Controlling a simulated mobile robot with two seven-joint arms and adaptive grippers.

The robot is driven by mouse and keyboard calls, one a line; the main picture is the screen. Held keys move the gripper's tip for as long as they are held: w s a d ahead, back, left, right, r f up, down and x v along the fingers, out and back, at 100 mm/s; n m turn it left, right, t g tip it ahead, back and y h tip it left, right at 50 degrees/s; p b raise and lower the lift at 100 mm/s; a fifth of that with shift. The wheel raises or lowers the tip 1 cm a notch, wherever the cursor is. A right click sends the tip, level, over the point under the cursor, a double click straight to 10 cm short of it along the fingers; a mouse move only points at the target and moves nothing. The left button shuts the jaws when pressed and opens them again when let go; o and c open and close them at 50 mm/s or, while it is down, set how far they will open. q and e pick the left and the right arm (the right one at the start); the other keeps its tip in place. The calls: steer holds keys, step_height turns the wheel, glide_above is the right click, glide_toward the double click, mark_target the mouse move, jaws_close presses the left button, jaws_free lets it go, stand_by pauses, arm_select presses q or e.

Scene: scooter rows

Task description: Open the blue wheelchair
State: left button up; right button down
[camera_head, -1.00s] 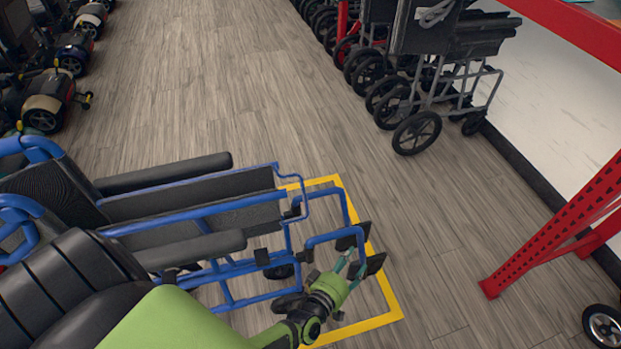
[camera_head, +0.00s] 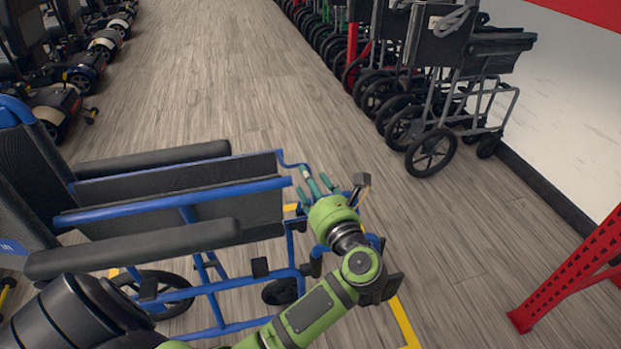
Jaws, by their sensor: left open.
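The blue wheelchair (camera_head: 172,212) stands at the lower left of the head view, with a blue tube frame, black armrests and dark side panels. Its two sides are close together, with a narrow gap between the armrests. My left gripper (camera_head: 318,184) is open and empty, its green fingers pointing away from me at the front end of the wheelchair's frame. I cannot tell whether the fingers touch the blue tubing. My green left arm hides part of the footrests and front frame. My right gripper is not in view.
Yellow floor tape (camera_head: 405,325) marks a box around the wheelchair. Folded black wheelchairs (camera_head: 440,80) stand in a row at the upper right. Scooters (camera_head: 55,105) line the left. A red perforated post (camera_head: 575,270) stands at the right. The middle aisle is clear.

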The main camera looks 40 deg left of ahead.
arm_select(q)
steer(key=shift+x, duration=1.3)
jaws_close()
steer(key=shift+a, duration=0.1)
